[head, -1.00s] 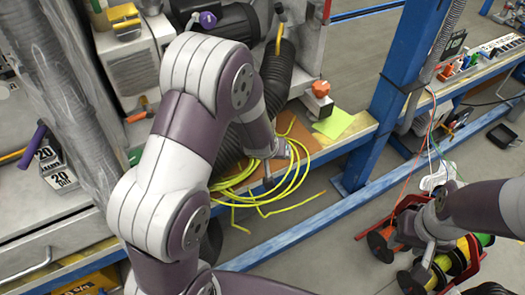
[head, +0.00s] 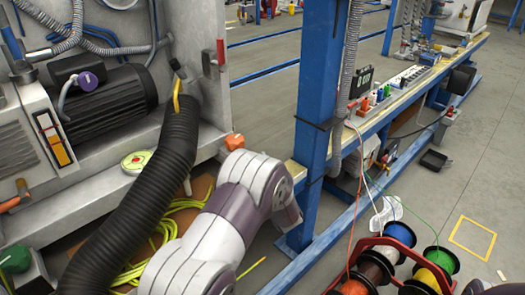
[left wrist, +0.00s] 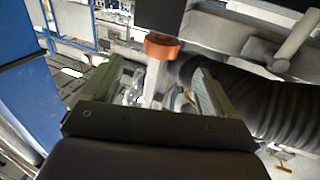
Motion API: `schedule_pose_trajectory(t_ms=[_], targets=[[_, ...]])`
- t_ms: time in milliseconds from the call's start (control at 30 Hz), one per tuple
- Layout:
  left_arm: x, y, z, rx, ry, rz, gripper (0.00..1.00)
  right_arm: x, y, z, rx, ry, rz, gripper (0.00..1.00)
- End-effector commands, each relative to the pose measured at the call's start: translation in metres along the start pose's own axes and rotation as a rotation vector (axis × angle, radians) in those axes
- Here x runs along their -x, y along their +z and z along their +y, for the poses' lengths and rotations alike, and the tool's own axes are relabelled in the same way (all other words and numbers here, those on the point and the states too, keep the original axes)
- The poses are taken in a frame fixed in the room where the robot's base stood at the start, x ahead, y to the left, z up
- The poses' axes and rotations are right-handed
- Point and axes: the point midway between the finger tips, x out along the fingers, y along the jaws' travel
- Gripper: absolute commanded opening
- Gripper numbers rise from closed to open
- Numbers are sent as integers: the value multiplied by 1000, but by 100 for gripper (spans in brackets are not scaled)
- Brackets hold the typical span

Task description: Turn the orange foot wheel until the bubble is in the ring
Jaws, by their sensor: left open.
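The orange foot wheel (head: 234,141) shows at the corner of the grey machine base, just above my left arm in the head view. In the left wrist view the orange wheel (left wrist: 161,46) is upper centre, with a pale stem below it. My left gripper (left wrist: 152,83) is open, its two fingers on either side of that stem; I cannot tell whether they touch anything. In the head view my arm hides the gripper. A round yellow-green level (head: 136,162) lies on the machine's ledge; its bubble and ring are too small to read. My right gripper is out of view.
A thick black corrugated hose (head: 140,205) runs down beside the wheel, and shows on the right in the left wrist view. A blue post (head: 322,120) stands right of my arm. Yellow cable (head: 170,225) lies below the ledge. Cable spools (head: 400,265) stand lower right.

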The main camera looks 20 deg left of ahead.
Motion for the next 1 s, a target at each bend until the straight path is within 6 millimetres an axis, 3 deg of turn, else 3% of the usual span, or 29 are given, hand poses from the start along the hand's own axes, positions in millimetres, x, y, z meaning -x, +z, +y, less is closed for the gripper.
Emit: schedule_pose_trajectory(t_ms=[200,400,567,800,833,967,1000], targets=[[-56,5,-1,1,-2,0,88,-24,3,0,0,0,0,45],[-97,3,0,1,1,-1,88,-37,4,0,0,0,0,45],[-111,0,0,0,3,-2,88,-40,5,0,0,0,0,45],[-112,-1,0,-1,4,-3,88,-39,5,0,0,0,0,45],[-112,-1,0,-1,4,-3,85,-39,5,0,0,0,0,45],[-112,-1,1,-1,4,-3,42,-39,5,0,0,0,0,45],[-112,-1,1,0,4,-3,38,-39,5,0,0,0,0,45]])
